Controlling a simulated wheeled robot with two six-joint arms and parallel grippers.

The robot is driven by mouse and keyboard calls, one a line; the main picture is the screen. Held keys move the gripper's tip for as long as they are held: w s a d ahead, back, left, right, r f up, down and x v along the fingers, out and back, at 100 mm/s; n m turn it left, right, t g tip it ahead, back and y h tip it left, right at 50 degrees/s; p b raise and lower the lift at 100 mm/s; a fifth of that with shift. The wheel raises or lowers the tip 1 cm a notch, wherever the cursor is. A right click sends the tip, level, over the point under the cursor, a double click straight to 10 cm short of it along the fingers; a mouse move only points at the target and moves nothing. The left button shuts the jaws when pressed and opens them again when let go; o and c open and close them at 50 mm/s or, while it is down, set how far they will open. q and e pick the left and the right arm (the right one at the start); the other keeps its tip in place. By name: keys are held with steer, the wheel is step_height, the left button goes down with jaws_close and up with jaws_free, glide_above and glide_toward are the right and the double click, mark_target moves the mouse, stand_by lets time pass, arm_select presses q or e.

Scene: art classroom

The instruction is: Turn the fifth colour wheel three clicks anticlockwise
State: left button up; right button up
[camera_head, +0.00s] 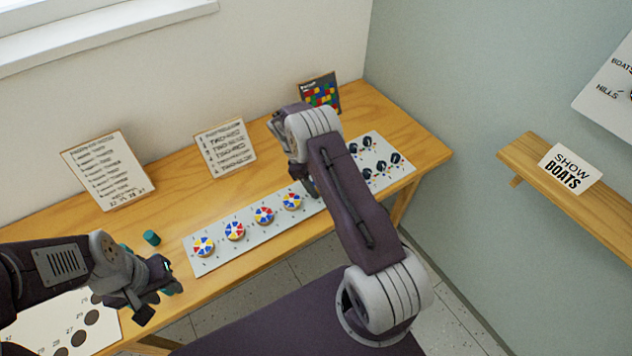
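A grey strip board (205,268) lies on the wooden table with a row of red, yellow, blue and white colour wheels. The first wheel (203,246), second wheel (234,230), third wheel (263,215) and fourth wheel (292,200) show. The place just right of the fourth is covered by my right arm, so I cannot see a fifth wheel. My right gripper is almost wholly hidden behind that arm; only a dark sliver (309,187) shows there, and its contact cannot be told. My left gripper (158,292) looks open, over the table's left part among teal pegs.
Teal pegs (152,238) stand near my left gripper, beside a white board with dark holes (92,317). Cards (107,170) and a colour-grid picture (320,92) stand at the back. A shelf (525,155) is at right.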

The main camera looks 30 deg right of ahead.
stand_by(0.4)
steer(key=o, duration=1.4)
steer(key=v, duration=0.9)
steer(key=shift+b, duration=0.35)
